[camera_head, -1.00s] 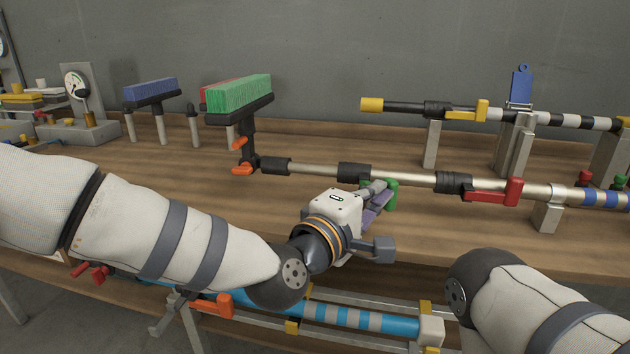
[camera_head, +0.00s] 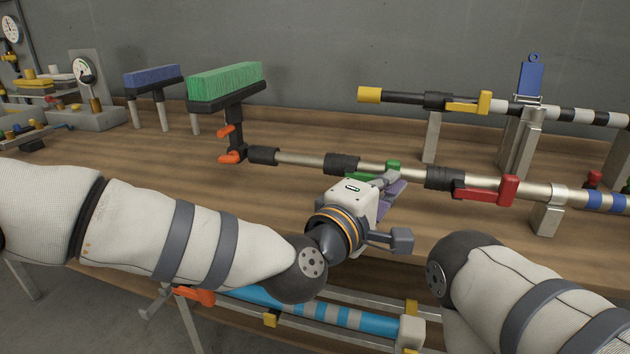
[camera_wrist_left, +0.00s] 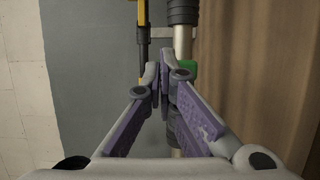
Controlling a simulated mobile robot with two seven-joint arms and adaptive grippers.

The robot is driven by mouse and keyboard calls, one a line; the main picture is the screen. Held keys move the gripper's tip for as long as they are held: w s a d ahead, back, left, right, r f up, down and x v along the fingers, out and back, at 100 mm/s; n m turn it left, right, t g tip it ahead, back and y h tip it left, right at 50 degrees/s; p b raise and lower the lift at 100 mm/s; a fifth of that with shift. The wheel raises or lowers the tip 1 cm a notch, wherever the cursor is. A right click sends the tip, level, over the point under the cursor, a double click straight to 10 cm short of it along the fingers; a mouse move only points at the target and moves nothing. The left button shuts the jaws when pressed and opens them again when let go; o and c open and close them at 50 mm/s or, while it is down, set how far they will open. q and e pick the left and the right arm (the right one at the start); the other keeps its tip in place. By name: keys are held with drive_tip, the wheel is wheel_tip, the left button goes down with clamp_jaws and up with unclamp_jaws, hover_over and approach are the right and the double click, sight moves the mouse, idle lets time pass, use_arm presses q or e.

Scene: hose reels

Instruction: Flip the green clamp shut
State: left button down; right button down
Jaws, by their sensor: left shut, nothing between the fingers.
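The green clamp (camera_head: 388,166) is on the long metal pole (camera_head: 305,159) on the workbench. Its green part shows at the pole's upper side, just behind my left fingers. Part of it is hidden by the gripper, so whether it is fully shut is unclear. My left gripper (camera_head: 390,181) is shut and empty, close in front of the pole. In the left wrist view the fingertips (camera_wrist_left: 160,77) are together, and the green clamp (camera_wrist_left: 188,67) shows just right of them. Contact cannot be told. My right gripper is out of view.
A red clamp lever (camera_head: 487,192) is on the same pole to the right. A second pole with a yellow lever (camera_head: 470,104) stands behind. A green brush (camera_head: 225,83) is at the pole's left end. A blue pole (camera_head: 330,313) lies below the bench front.

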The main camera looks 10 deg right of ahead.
use_arm(q)
drive_tip(key=v, duration=1.1)
drive_tip(key=shift+s, duration=0.15)
drive_tip(key=shift+a, duration=0.1)
drive_tip(key=s+a+f+m+g+y+p, duration=0.1)
drive_tip(key=s+a+f+m+g+y, duration=0.3)
drive_tip(key=f, duration=0.9)
drive_tip(key=s+a+f+g+y, duration=0.2)
drive_tip(key=s+a+f, duration=0.5)
drive_tip(key=f, duration=0.5)
drive_tip(key=s+a+f+m+g+y+p, duration=0.1)
drive_tip(key=s+a+f+g+y, duration=0.3)
drive_tip(key=s+a, duration=0.8)
drive_tip(key=s+a+f+m+g+y, duration=0.2)
drive_tip(key=s+a+f, duration=0.4)
drive_tip(key=s+a, duration=0.6)
drive_tip(key=shift+s+a+m+g+y+p, duration=0.35)
drive_tip(key=shift+s+g+y, duration=0.3)
drive_tip(key=shift+g+y, duration=0.3)
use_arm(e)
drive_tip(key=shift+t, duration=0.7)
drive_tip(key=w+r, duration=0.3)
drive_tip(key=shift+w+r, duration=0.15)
use_arm(q)
drive_tip(key=shift+w+d, duration=0.1)
